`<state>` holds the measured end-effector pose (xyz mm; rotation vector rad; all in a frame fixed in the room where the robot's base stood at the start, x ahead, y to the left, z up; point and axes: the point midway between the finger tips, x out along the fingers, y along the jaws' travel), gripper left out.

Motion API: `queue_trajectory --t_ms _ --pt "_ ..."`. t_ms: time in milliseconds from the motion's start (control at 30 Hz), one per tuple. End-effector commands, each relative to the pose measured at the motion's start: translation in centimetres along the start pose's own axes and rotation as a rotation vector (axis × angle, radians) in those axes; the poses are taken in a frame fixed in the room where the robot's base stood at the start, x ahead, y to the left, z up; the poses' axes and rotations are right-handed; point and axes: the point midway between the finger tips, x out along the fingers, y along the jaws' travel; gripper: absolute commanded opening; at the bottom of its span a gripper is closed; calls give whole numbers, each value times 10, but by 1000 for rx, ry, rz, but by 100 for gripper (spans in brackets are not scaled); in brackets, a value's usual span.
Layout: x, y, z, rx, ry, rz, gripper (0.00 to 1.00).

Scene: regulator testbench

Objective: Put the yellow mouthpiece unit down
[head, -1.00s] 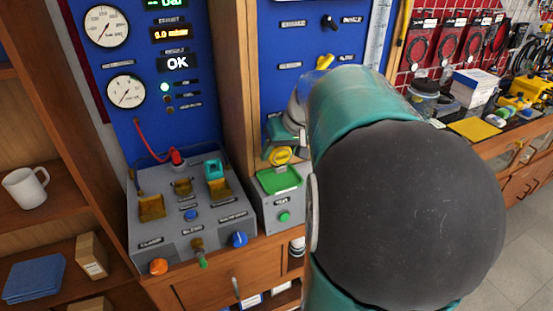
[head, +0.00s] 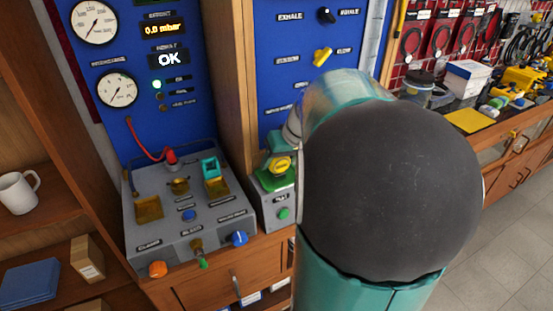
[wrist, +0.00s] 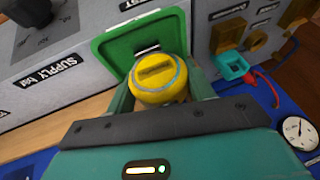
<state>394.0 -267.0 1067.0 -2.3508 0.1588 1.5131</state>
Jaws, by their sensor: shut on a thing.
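The yellow mouthpiece unit (wrist: 158,80) is a round yellow piece with a pale ring on its top. My gripper (wrist: 160,95) is shut on it, with a teal finger on each side. In the wrist view the unit overlaps the green tray (wrist: 106,50); I cannot tell whether it touches the tray. In the head view the unit (head: 281,164) shows just above the green tray (head: 270,182) on a small grey box, and my arm hides part of the gripper.
A grey test console (head: 190,215) with knobs and a teal piece (head: 210,167) stands left of the tray. A blue panel (head: 300,70) rises behind. Shelves with a white mug (head: 18,192) are at far left. A yellow mat (head: 470,120) lies on the right counter.

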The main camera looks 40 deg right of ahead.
Motion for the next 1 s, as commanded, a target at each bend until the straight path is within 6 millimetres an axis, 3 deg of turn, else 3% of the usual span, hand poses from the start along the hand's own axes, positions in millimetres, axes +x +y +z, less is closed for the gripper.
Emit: queue_trajectory --t_ms 167,200,300,667,767,1000 --pt "2 2 2 1 0 0 24" --pt "2 2 2 1 0 0 57" --pt "2 3 2 1 0 0 75" --pt "-2 2 -1 1 1 1 75" --pt "-13 1 -2 1 2 2 75" --pt "-62 1 -2 0 4 3 75"
